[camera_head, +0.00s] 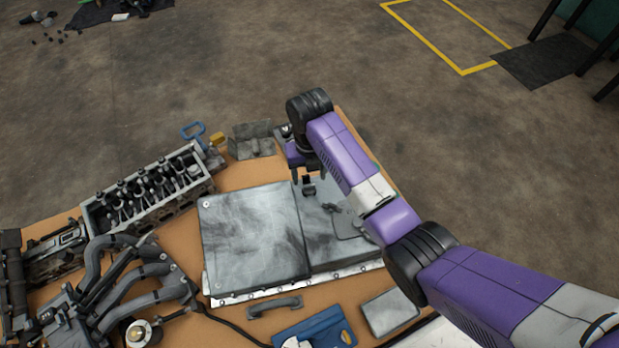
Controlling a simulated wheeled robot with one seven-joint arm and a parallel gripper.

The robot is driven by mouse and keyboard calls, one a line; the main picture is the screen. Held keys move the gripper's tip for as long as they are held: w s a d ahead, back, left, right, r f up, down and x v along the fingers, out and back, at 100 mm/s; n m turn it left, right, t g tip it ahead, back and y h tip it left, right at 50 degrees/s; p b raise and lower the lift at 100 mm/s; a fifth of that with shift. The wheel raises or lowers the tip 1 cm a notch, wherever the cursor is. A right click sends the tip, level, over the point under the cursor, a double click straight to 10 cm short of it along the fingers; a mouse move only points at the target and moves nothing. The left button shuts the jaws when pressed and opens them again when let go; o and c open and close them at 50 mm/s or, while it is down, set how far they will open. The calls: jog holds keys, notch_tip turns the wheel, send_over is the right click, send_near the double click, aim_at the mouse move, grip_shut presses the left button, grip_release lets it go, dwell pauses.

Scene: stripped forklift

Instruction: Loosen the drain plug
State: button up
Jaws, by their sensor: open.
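My gripper (305,172) is at the end of my purple and grey arm, pointing down over the right part of a grey metal pan (253,236). Its fingers are apart. A small dark piece (309,188) shows just below the fingers; it may be the drain plug, but it is too small to tell. I cannot tell whether the fingers touch it or are around it. My arm hides part of the pan's right side.
The pan lies on an orange-brown tabletop (232,326). An engine head (150,190) and dark curved pipes (110,275) crowd the left. A dark handle (274,307), a blue piece (318,330) and a grey plate (389,311) lie in front. Floor beyond is open.

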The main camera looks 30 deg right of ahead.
aim_at(310, 187)
jog(key=shift+d+f+b, duration=0.1)
jog(key=shift+f+b, duration=2.1)
jog(key=shift+f, duration=1.65)
